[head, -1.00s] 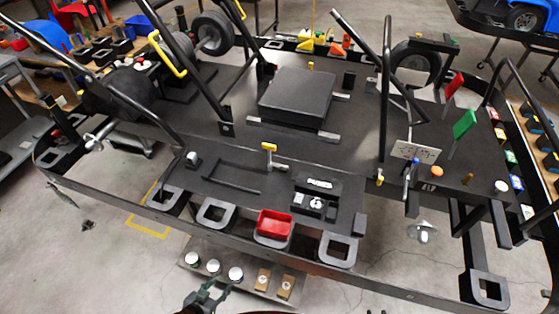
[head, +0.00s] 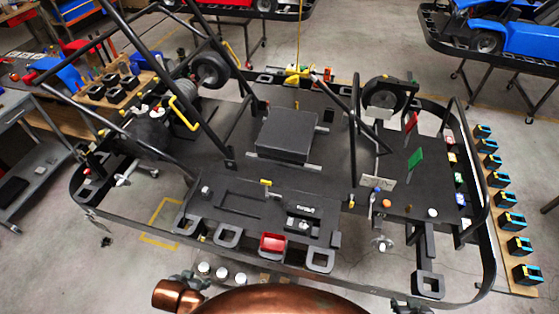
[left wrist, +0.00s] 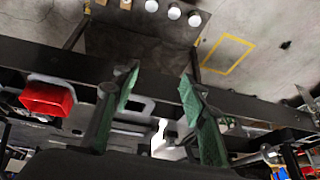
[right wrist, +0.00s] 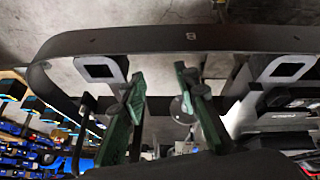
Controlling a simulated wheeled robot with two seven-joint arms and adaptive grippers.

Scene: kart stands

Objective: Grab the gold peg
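Small gold-yellow pieces stand on the kart frame in the head view. One is a T-shaped gold peg (head: 266,183) upright behind the black tray plate, and another is a thin gold piece (head: 351,201) near the right upright. I cannot tell which is the named peg. Neither is clear in the wrist views. My left gripper (left wrist: 158,85) is open and empty, its green-padded fingers apart over the frame's edge, near a red bin (left wrist: 47,98). My right gripper (right wrist: 163,92) is open and empty, by the frame's rim and square rings (right wrist: 101,70).
Slanted black tubes rise at the left and right. Black-and-blue boxes (head: 511,222) line the far right.

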